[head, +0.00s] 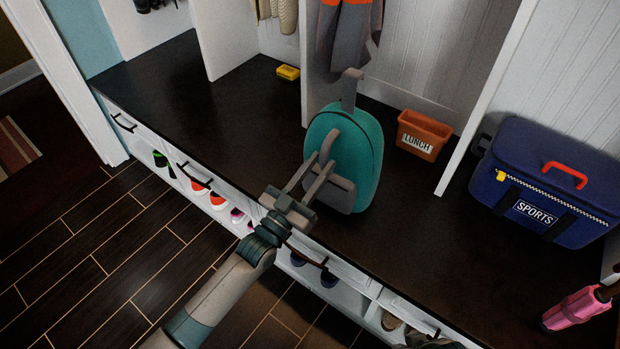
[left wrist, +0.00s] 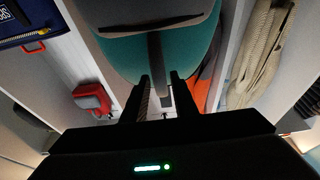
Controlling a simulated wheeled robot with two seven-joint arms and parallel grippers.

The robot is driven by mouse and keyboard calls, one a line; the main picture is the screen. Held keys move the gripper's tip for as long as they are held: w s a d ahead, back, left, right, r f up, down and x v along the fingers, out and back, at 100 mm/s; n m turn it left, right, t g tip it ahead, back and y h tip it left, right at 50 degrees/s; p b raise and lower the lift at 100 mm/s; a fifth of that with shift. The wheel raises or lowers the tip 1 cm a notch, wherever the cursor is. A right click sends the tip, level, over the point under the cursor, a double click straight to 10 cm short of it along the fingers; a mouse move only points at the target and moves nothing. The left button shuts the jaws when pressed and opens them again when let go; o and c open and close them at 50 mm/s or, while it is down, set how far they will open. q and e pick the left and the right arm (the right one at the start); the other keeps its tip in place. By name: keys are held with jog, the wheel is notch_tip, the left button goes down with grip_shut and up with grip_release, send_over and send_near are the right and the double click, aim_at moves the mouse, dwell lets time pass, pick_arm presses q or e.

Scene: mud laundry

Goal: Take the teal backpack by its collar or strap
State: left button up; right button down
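The teal backpack (head: 366,150) stands upright on the dark bench, with a grey front pocket and a tall grey strap or loop (head: 350,88) at its top. My left gripper (head: 321,168) is at the near side of the backpack, its fingers pointing at it. In the left wrist view the backpack (left wrist: 200,40) fills the top, and a grey strap (left wrist: 155,58) runs down between the two fingertips (left wrist: 162,88). The fingers are apart, with some gap beside the strap. My right gripper is not seen.
An orange LUNCH bin (head: 424,135) stands right of the backpack, beyond it a blue SPORTS bag (head: 545,190) and a pink bottle (head: 575,308). White dividers flank the backpack's bay; grey clothing (head: 345,40) hangs above. The bench left is clear.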

aim_at(325, 147)
pick_arm(q)
jog(key=shift+x, duration=1.25)
grip_shut()
jog(key=shift+r, duration=0.1)
jog(key=shift+r+p, duration=2.8)
jog(key=shift+r, duration=0.2)
